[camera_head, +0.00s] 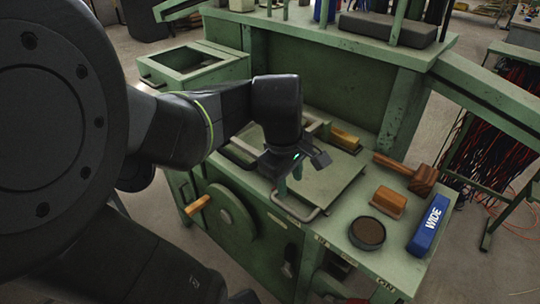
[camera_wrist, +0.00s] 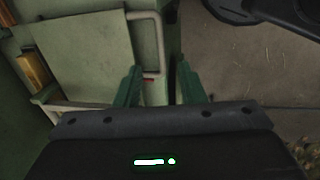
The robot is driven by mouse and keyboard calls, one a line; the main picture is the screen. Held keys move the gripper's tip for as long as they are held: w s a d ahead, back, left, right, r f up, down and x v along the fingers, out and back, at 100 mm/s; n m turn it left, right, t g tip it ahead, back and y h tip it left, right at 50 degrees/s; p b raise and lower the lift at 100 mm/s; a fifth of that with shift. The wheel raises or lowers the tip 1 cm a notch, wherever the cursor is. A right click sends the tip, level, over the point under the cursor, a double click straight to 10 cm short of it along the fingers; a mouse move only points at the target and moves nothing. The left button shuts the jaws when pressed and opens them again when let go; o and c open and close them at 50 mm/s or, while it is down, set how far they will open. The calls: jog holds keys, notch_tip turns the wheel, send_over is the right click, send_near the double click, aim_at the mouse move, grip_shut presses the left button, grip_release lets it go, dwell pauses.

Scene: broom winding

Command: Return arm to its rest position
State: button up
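My gripper (camera_head: 290,180) hangs from the black wrist over the front edge of the green machine (camera_head: 330,225). Its two green fingers stand apart in the wrist view (camera_wrist: 158,78), with nothing clasped between them. A bent metal handle (camera_head: 298,212) sticks out at the front of a flat green plate (camera_head: 335,185), just below the fingers. In the wrist view the handle (camera_wrist: 160,42) reaches close to the gap between the fingertips; I cannot tell whether they touch. My arm is stretched out from the left over the machine.
A dark bowl (camera_head: 367,233), an orange-brown block (camera_head: 388,204), a wooden mallet (camera_head: 407,172) and a blue "WIDE" box (camera_head: 428,225) sit on the right worktop. A handwheel (camera_head: 232,217) with a wooden grip is on the front. A green shelf stands behind. Bare floor shows at right.

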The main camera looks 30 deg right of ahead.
aim_at(293, 211)
jog(key=shift+a+r, duration=0.1)
jog(key=shift+r, duration=0.5)
jog(key=shift+f, duration=0.1)
jog(key=f, duration=0.4)
jog(key=d+f+b, duration=0.1)
jog(key=f, duration=0.4)
jog(key=w+d+f, duration=0.1)
jog(key=f, duration=0.3)
jog(key=shift+d+f, duration=0.15)
jog(key=shift+f, duration=0.1)
jog(key=shift+w, duration=0.1)
jog(key=shift+r, duration=0.15)
